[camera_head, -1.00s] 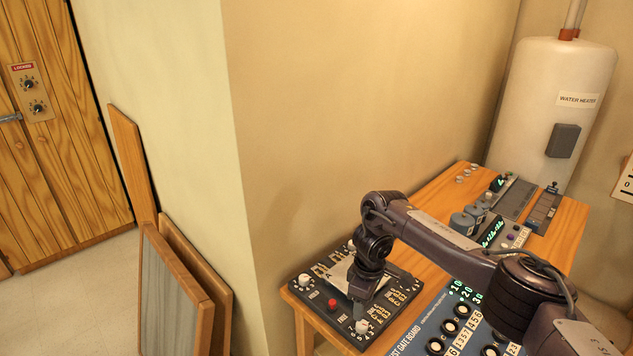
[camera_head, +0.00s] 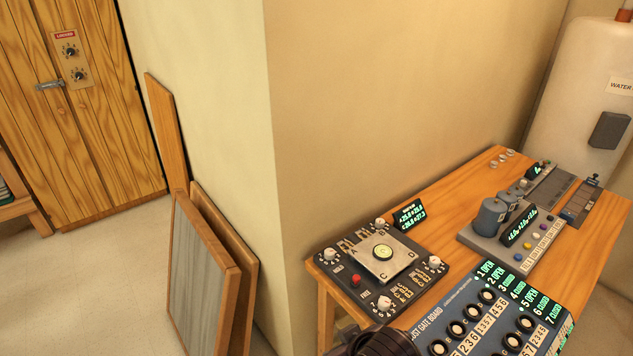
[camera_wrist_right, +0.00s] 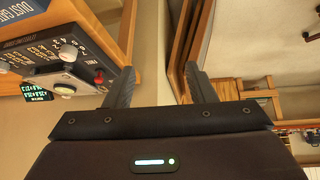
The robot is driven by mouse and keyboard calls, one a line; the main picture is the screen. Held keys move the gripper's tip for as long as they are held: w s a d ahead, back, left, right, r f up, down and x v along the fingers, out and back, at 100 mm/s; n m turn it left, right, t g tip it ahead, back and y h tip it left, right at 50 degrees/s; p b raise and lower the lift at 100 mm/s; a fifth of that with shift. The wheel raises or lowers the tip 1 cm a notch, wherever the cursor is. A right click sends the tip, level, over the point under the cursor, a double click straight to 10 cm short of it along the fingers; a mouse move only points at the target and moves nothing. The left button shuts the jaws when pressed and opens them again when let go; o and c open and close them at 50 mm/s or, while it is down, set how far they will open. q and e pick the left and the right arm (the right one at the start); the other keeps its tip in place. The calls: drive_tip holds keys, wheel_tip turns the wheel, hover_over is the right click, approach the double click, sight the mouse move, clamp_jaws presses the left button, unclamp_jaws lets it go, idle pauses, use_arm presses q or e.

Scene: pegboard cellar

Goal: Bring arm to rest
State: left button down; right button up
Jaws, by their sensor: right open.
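My right gripper (camera_wrist_right: 158,88) shows in the right wrist view with its two fingers apart and nothing between them. In the head view only a dark rounded part of my arm (camera_head: 378,343) shows at the bottom edge, in front of the table; its gripper is out of that view. My left gripper is in neither view. The black knob box (camera_head: 362,296) with a square plate (camera_head: 383,256) sits on the table's near left corner, clear of the arm. It also shows upside down in the wrist view (camera_wrist_right: 75,62), left of the fingers.
The wooden table (camera_head: 450,216) also bears the blue gate board (camera_head: 462,310) and a grey unit with two cylinders (camera_head: 490,217). A wall corner stands left of the table. Framed panels (camera_head: 200,275) lean against it. Floor at the left (camera_head: 100,290) is clear.

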drive_tip(key=s+d+r+m+g+h, duration=0.2)
drive_tip(key=s+d+m+h, duration=0.15)
drive_tip(key=s+d, duration=0.9)
wheel_tip(320, 180, down, 32)
drive_tip(key=d+g+b, duration=0.1)
drive_tip(key=g+b, duration=0.1)
drive_tip(key=b, duration=0.2)
drive_tip(key=s+d+f+g+b, duration=0.1)
drive_tip(key=s+d+f, duration=0.3)
drive_tip(key=s+f, duration=1.6)
wheel_tip(320, 180, down, 3)
drive_tip(key=shift+f+y+b, duration=0.1)
drive_tip(key=shift+y+b, duration=0.25)
drive_tip(key=shift+b, duration=0.55)
drive_tip(key=shift+s, duration=0.15)
